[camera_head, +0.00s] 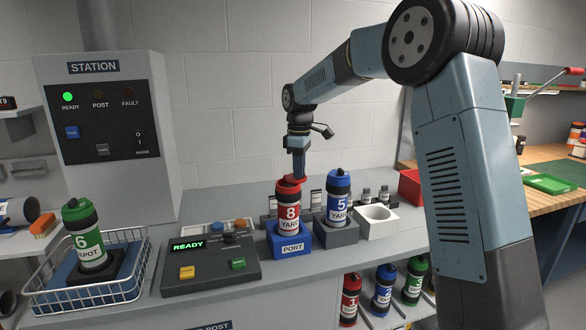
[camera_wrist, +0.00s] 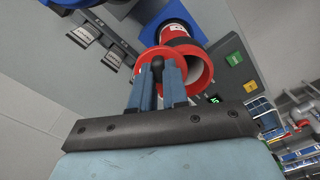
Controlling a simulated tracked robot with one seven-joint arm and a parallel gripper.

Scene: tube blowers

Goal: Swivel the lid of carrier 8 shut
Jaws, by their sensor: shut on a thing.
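Carrier 8 (camera_head: 288,212) is a red tube with a white label. It stands upright in the blue PORT stand (camera_head: 291,242). My gripper (camera_head: 298,176) reaches straight down to its top. In the wrist view my gripper (camera_wrist: 160,82) is shut on the black knob (camera_wrist: 157,65) of the red lid. The carrier's red rim (camera_wrist: 207,72) shows to the right of the fingers, with part of its mouth uncovered. The lid looks off to one side of the mouth, partly hidden behind the fingers. In the wrist view the carrier's body (camera_wrist: 174,30) extends upward.
Blue carrier 5 (camera_head: 339,200) stands close on the right in a grey stand. A control panel (camera_head: 210,262) lies left. Green carrier 6 (camera_head: 88,245) sits in a wire basket (camera_head: 92,291) farther left.

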